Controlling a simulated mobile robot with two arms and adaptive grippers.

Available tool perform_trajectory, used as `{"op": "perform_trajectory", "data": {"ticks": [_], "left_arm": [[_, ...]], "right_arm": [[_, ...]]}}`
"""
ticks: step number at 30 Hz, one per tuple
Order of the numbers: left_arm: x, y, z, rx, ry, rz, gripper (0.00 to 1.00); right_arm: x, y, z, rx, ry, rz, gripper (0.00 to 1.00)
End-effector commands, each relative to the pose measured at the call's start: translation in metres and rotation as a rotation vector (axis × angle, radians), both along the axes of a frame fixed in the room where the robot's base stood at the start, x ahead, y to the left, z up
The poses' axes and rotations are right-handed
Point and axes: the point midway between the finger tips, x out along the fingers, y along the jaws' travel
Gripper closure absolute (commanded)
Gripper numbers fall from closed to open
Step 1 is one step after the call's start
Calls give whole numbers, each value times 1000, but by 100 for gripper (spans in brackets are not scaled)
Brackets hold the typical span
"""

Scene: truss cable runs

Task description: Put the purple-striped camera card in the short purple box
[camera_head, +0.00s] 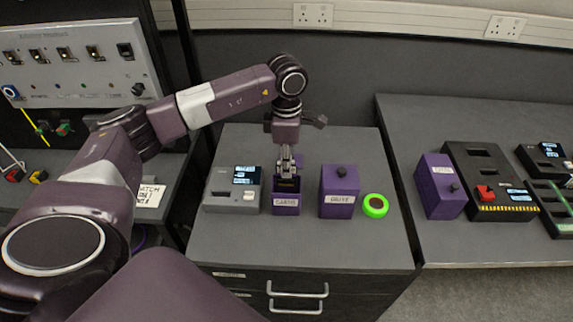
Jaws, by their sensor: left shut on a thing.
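The short purple box (286,207) stands open on the middle cabinet, with a white label on its front that seems to read CARDS. My left gripper (287,172) points straight down at the box's mouth and is shut on a small dark thing, apparently the camera card. The card's purple stripe cannot be made out. Whether its lower edge is inside the box or just above it is hard to tell. My right gripper is not in view.
A grey device (221,204) with a small screen stands left of the box. A taller purple box (340,187) with a knob and a green-ringed round thing (375,206) stand to the right. The cabinet's front top is clear. Black devices (489,180) stand on the right table.

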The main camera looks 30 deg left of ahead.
Motion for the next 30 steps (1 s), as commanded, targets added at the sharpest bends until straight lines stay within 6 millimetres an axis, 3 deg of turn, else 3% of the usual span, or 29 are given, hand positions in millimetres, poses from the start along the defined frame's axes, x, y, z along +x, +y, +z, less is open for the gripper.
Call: {"op": "perform_trajectory", "data": {"ticks": [14,30], "left_arm": [[0,0,-2,0,0,0,100],[0,0,-18,-1,-1,0,100]], "right_arm": [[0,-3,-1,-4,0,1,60],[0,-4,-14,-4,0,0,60]]}}
